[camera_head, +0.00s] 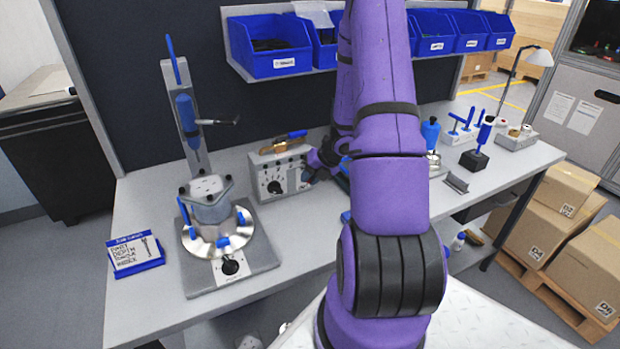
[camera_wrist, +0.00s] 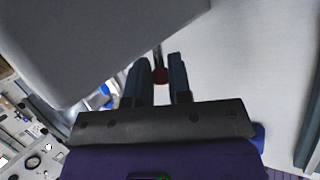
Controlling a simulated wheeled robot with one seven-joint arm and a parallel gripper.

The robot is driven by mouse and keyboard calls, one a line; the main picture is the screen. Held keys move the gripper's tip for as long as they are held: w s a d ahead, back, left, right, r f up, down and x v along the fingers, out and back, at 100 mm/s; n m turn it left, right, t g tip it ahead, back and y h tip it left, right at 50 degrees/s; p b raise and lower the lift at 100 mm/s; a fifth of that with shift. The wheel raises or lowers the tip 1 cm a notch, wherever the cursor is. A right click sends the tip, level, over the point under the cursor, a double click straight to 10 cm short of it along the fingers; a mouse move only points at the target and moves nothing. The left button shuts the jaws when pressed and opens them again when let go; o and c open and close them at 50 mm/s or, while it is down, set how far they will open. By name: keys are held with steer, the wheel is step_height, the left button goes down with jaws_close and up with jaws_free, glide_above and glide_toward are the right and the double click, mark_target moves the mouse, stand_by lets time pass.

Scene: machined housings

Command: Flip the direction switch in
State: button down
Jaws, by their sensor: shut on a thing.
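The grey control box (camera_head: 284,172) stands on the bench in the head view, with a black dial and small controls on its front. My gripper (camera_head: 312,172) is at the right end of this front, partly hidden by my arm. In the wrist view, my gripper (camera_wrist: 160,66) has its two dark fingers on either side of a thin lever with a red tip (camera_wrist: 160,76), which looks like the direction switch. The gripper is shut on this lever. The lever's position cannot be made out in the head view.
A turntable fixture (camera_head: 228,260) with a housing and a shiny disc stands left of the box. A brown-and-blue tool (camera_head: 284,142) lies on the box. Blue bins (camera_head: 268,45) hang above. A blue-handled tool in a black block (camera_head: 480,150) stands to the right.

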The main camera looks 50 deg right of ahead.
stand_by(0.4)
steer(key=c, duration=1.1)
jaws_free()
steer(key=shift+r, duration=0.1)
steer(key=v, duration=1)
steer(key=shift+s+r, duration=0.2)
steer(key=shift+r, duration=0.1)
steer(key=shift+r, duration=0.1)
